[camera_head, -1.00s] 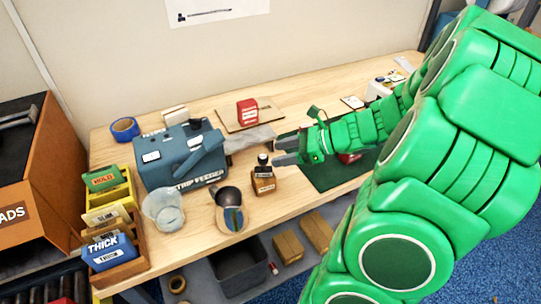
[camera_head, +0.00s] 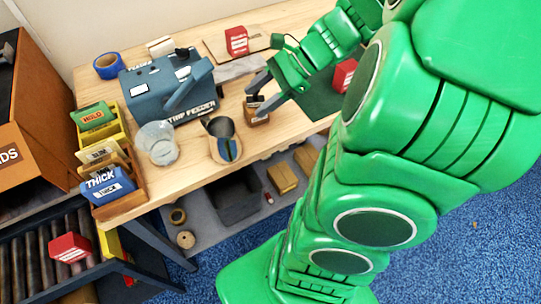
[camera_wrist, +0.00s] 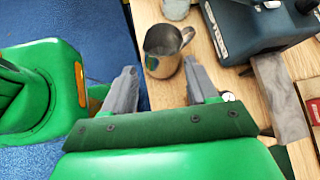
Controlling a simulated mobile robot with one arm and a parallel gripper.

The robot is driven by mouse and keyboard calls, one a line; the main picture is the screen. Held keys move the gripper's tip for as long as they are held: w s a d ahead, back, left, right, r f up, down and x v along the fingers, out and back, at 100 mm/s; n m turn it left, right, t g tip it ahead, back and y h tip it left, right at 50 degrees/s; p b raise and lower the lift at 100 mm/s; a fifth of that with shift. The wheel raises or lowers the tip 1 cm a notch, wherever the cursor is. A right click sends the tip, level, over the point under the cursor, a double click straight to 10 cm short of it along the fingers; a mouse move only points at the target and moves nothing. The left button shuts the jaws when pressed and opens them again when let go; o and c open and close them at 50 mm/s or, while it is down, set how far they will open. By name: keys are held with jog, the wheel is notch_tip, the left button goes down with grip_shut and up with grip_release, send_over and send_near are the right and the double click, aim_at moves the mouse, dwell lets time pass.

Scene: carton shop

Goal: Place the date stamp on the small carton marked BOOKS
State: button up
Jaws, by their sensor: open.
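A small wooden block with a pale label and dark top (camera_head: 256,112), which looks like the date stamp, stands on the bench behind the metal jug. My gripper (camera_head: 263,95) is open, its two grey fingers by the block's top and partly covering it. I cannot tell whether they touch it. The open fingers also show in the wrist view (camera_wrist: 162,88), with nothing clearly held. Small red cartons stand on a board (camera_head: 237,40), on the green mat (camera_head: 344,74) and on the rollers at lower left (camera_head: 70,247). Their lettering is too small to read, so I cannot tell which is BOOKS.
The metal jug (camera_head: 222,142) is close in front of the block; it also shows in the wrist view (camera_wrist: 165,52). A clear cup (camera_head: 157,143), the blue-grey strip feeder (camera_head: 165,85) and a card rack (camera_head: 128,200) stand to the left. Bench front is open.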

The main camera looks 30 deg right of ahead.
jog(key=s+a+n+g+h, duration=0.3)
jog(key=s+a+n+g, duration=0.1)
jog(key=s+a+n, duration=0.4)
jog(key=s+r+n+h, duration=0.2)
jog(key=s+n+h, duration=0.4)
jog(key=s+n, duration=0.4)
jog(key=shift+r+h, duration=0.3)
jog(key=shift+h, duration=0.1)
